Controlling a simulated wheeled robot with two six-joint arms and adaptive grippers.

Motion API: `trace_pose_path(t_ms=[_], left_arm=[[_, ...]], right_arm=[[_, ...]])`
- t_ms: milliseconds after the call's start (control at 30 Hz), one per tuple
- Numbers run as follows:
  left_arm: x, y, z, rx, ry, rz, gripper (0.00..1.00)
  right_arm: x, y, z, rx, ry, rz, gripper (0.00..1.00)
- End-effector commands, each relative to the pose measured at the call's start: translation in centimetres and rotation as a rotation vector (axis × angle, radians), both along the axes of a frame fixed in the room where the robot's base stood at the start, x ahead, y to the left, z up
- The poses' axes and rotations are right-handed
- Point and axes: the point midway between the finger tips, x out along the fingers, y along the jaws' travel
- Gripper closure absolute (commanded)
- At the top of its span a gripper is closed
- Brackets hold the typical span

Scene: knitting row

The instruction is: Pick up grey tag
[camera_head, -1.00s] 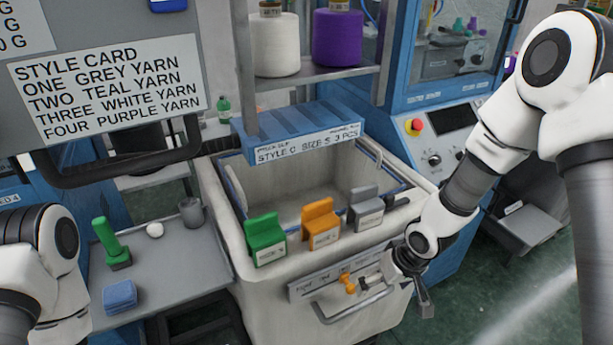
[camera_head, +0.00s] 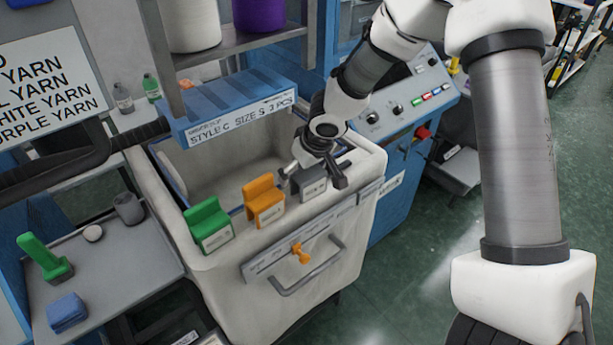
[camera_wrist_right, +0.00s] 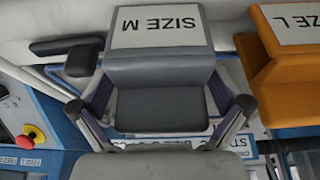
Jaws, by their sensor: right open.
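The grey tag (camera_head: 312,184) hangs on the front rim of the white bin, rightmost of the row of tags. It fills the middle of the right wrist view (camera_wrist_right: 160,75), with "SIZE M" on its label. My right gripper (camera_head: 313,178) is open over the grey tag. In the wrist view its fingers (camera_wrist_right: 160,112) stand on either side of the tag's upper part, with small gaps visible. My arm partly hides the tag in the head view. My left gripper is out of view.
An orange tag (camera_head: 264,198) marked "SIZE L" sits close beside the grey one, and a green tag (camera_head: 208,225) is further left. The white bin (camera_head: 240,270) has a handle below. A blue box (camera_head: 228,105) lies across its back, under the yarn shelf (camera_head: 240,45).

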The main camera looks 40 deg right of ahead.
Motion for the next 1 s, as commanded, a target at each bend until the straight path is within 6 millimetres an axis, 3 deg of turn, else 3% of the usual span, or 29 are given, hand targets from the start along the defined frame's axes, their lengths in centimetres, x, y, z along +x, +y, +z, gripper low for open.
trace_pose_path(t_ms=[67,100,200,233,733,833,867,1000], left_arm=[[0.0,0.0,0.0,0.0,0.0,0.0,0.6],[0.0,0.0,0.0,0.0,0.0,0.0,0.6],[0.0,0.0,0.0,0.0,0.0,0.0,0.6],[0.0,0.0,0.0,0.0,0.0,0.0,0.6],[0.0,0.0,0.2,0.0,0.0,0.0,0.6],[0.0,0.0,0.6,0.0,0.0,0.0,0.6],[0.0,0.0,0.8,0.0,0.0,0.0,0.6],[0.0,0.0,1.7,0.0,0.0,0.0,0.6]], right_arm=[[0.0,0.0,0.1,0.0,0.0,0.0,0.0],[0.0,0.0,0.1,0.0,0.0,0.0,0.07],[0.0,0.0,0.1,0.0,0.0,0.0,0.43],[0.0,0.0,0.1,0.0,0.0,0.0,0.5],[-0.1,0.0,0.2,0.0,0.003,0.0,0.52],[-0.1,0.0,0.9,0.0,0.002,-0.001,0.59],[-0.1,0.0,1.3,0.0,0.002,0.0,0.65],[0.0,0.0,3.3,0.0,-0.001,-0.001,0.66]])
